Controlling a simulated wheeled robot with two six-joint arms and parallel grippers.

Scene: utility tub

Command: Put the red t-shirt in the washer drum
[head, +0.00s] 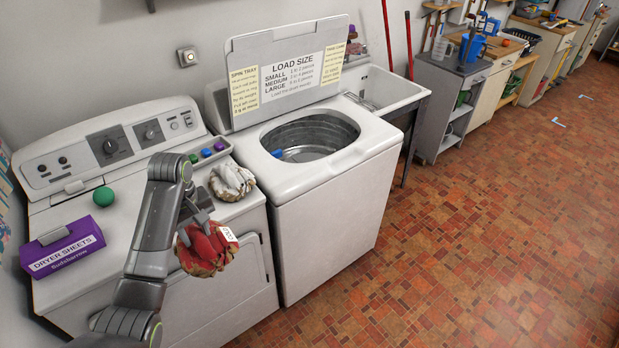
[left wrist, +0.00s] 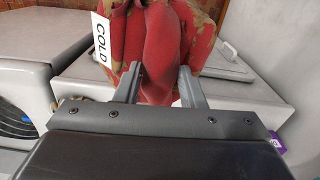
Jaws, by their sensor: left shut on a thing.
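The red t-shirt (head: 207,250) is bunched up, with tan-brown stains and a white tag that reads COLD in the left wrist view (left wrist: 158,45). My left gripper (head: 198,222) is shut on it and holds it in front of the dryer's front edge. The gripper's fingers (left wrist: 160,88) pinch the cloth in the left wrist view. The washer (head: 330,215) stands to the right with its lid up. Its round drum (head: 325,135) is open at the top, and something blue shows inside. My right gripper is not in view.
A white-and-brown cloth bundle (head: 232,181), a green ball (head: 103,196), a purple dryer sheets box (head: 62,247) and a small tray with coloured pieces (head: 207,153) are on the dryer (head: 236,276). A sink (head: 385,88) stands right of the washer.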

